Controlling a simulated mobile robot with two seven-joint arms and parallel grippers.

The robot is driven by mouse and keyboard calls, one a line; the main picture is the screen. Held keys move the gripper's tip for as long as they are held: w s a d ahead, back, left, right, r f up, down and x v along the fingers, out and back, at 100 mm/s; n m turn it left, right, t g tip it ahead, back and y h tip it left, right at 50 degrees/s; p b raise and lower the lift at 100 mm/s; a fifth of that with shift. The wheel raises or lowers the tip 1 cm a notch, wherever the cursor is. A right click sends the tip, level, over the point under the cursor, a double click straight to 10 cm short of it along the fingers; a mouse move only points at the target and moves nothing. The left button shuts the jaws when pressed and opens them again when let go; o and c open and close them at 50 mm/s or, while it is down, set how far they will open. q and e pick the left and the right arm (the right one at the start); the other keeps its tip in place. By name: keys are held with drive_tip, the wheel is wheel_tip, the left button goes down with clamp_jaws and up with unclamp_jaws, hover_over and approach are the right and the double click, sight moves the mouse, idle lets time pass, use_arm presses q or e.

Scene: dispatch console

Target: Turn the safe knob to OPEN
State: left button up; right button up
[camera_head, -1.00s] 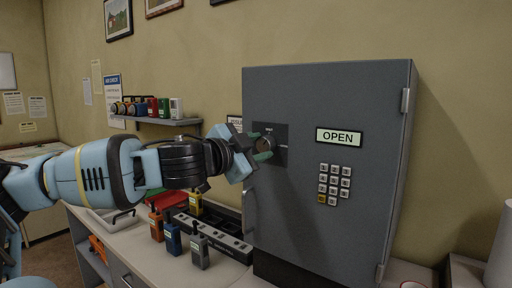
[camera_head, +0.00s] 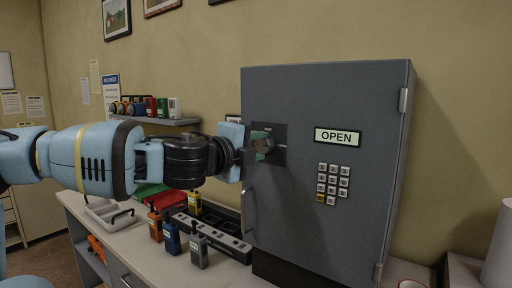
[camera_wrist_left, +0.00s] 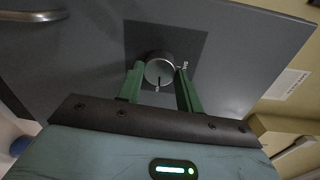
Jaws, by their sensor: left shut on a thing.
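The grey safe (camera_head: 300,215) stands upright on the counter with its door facing me. Its round knob (camera_head: 268,145) sits on a dark square plate (camera_head: 280,155) at the door's upper left. The knob also shows in the left wrist view (camera_wrist_left: 159,68), between two green fingers. My left gripper (camera_head: 261,146) is shut on the knob, one finger on each side. A sign on the door (camera_head: 338,137) reads OPEN, and a keypad (camera_head: 333,184) is below it. The small marks around the knob are too small to read. My right gripper is not in view.
Several radios, such as a blue one (camera_head: 172,238) and a grey one (camera_head: 199,250), stand on the counter below my left arm near a dark charger (camera_head: 225,236). A wall shelf (camera_head: 160,121) holds more items. A white roll (camera_head: 501,250) stands at far right.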

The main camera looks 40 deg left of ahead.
use_arm(q)
drive_tip(key=shift+m, duration=0.6)
drive_tip(key=o, duration=1)
drive_tip(key=shift+s+r, duration=0.1)
drive_tip(key=shift+s, duration=0.15)
drive_tip(key=shift+s+d+r+p, duration=0.1)
drive_tip(key=shift+s+d+p, duration=0.1)
drive_tip(key=shift+s, duration=1)
drive_tip(key=shift+s+d+f+p, duration=0.1)
drive_tip(key=shift+s+p, duration=0.15)
drive_tip(key=shift+s, duration=1)
drive_tip(key=shift+s+d+r+p, duration=0.1)
drive_tip(key=shift+s+d+p, duration=0.1)
drive_tip(key=shift+s, duration=1)
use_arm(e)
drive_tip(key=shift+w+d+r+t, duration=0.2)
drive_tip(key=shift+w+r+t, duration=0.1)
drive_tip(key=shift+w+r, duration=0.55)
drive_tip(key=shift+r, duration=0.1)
